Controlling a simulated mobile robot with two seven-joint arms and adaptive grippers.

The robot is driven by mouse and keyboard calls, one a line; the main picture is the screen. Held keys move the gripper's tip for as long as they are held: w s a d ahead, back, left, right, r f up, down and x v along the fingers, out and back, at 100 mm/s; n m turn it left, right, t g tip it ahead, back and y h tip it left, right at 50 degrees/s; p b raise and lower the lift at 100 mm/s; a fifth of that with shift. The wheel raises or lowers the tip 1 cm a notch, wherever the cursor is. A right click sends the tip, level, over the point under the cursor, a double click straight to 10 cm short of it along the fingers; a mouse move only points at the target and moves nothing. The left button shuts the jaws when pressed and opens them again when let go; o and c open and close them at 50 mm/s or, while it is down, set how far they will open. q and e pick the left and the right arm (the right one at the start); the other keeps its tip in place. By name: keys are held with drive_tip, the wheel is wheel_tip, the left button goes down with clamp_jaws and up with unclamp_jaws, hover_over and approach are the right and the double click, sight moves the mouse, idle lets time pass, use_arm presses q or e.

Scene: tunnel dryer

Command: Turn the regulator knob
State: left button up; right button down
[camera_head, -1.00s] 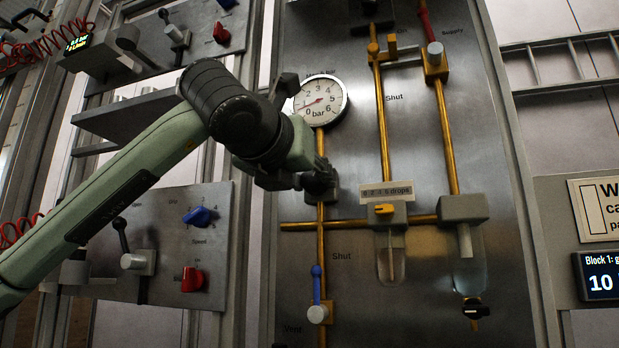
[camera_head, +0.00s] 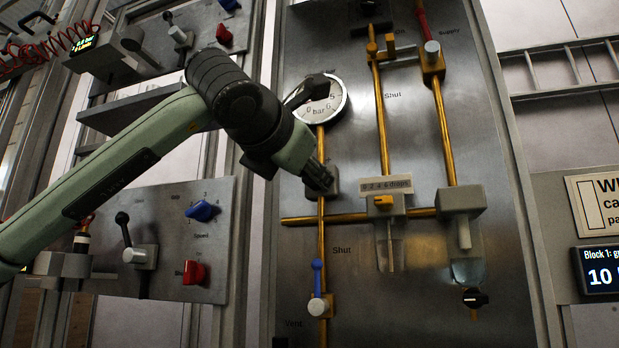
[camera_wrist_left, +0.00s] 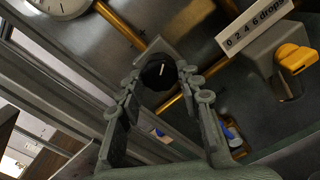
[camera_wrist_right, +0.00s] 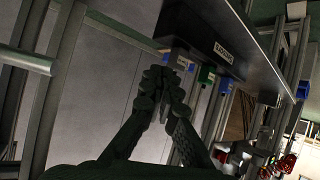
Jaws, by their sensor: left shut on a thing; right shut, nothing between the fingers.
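The regulator knob (camera_wrist_left: 158,73) is black and round with a white mark on its face. In the left wrist view it sits between the fingertips of my left gripper (camera_wrist_left: 162,88), which is shut on it from both sides. In the head view my left gripper (camera_head: 318,178) is at the grey regulator block on the brass pipe, below the gauge, and hides the knob. The pressure gauge (camera_head: 325,107) is partly covered by my left wrist, so its needle cannot be read. My right gripper (camera_wrist_right: 165,88) is shut and empty, away from the panel.
A yellow dropper knob (camera_head: 383,201), a blue-handled valve (camera_head: 317,280) and a black drain knob (camera_head: 475,299) are on the same panel. Brass pipes run close around the regulator. A dark shelf (camera_wrist_right: 215,50) is above and right of my right gripper.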

use_arm(q)
drive_tip(key=shift+r+m, duration=0.1)
drive_tip(key=shift+m, duration=4.4)
use_arm(e)
drive_tip(key=shift+w+a+r+t+y, duration=0.15)
drive_tip(key=shift+w+a+r+t, duration=0.1)
drive_tip(key=shift+a+r, duration=0.15)
drive_tip(key=shift+w+a+r+t+y, duration=0.15)
drive_tip(key=shift+a+r+t, duration=0.1)
drive_tip(key=shift+r, duration=0.15)
drive_tip(key=shift+d, duration=0.1)
use_arm(q)
drive_tip(key=o, duration=1.2)
drive_tip(key=shift+c, duration=0.2)
use_arm(e)
drive_tip(key=shift+f, duration=0.1)
